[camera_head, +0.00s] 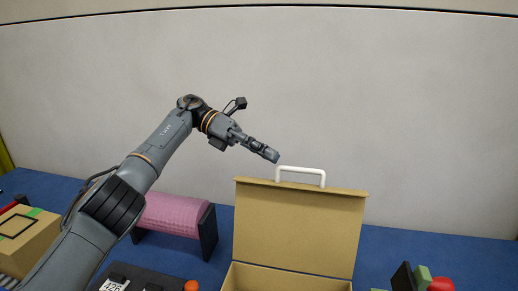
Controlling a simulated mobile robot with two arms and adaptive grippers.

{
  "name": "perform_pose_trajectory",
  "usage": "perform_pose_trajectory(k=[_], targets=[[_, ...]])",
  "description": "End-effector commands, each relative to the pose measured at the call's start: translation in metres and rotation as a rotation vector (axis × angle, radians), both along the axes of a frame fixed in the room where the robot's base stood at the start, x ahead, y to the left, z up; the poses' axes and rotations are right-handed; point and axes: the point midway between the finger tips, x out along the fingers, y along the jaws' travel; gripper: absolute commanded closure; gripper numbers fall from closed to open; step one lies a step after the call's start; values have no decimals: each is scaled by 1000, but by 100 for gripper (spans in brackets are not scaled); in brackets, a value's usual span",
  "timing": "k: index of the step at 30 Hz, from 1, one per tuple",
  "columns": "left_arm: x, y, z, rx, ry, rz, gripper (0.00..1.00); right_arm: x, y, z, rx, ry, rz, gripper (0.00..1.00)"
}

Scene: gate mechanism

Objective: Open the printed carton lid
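The brown carton (284,280) stands at the bottom centre, cut off by the lower edge of the view. Its lid (300,228) is raised nearly upright at the back, with a white handle (302,170) on its top edge. My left gripper (275,156) is in the air just left of the handle and looks apart from it. Its fingers are seen edge-on and appear close together, so I cannot tell whether they are open or shut. Any print on the lid is not visible. My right gripper is not in view.
A pink textured roll (172,215) on dark supports lies behind my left arm. A tan box with green corners (28,238) is at far left. Dark, green and red blocks (424,279) stand at lower right. Blue table (465,255) is clear right of the lid; a pale wall stands behind.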

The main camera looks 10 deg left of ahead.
Motion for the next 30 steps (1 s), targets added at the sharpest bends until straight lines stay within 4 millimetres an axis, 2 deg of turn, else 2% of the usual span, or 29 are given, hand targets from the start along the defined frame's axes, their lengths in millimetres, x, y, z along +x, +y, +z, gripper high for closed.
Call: perform_pose_trajectory(k=[9, 21, 23, 30], targets=[[4, 18, 6, 0, 1, -3, 79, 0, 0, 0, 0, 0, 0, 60], [4, 19, 8, 0, 1, -3, 79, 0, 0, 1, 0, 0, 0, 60], [4, 19, 14, 0, 0, -3, 79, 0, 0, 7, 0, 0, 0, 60], [4, 19, 58, 0, 1, -3, 79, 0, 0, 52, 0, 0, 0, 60]])
